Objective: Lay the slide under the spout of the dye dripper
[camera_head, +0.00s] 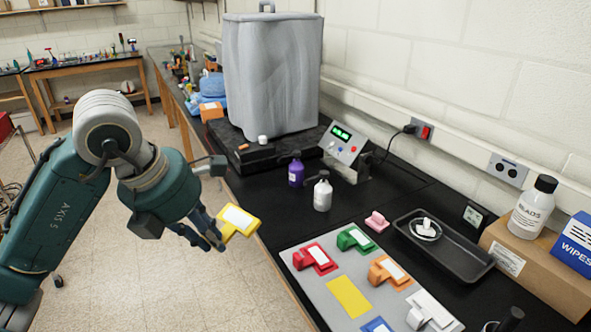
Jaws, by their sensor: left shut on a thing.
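My left gripper (219,238) is shut on a yellow piece with a white plate on top (238,218). It holds the piece tilted in the air, off the left edge of the black bench. I cannot tell for sure whether this piece is the slide. No dripper spout is clear to me. An instrument with a green display (343,144) stands against the wall behind the bottles, and I cannot tell whether it is the dye dripper. My right gripper is not in view.
A grey mat (313,289) holds red (314,259), green (355,238) and orange pieces (390,271), others, and a bare yellow patch (349,297). A purple bottle (296,172) and a white bottle (322,193) stand behind. A black tray (465,263) lies right.

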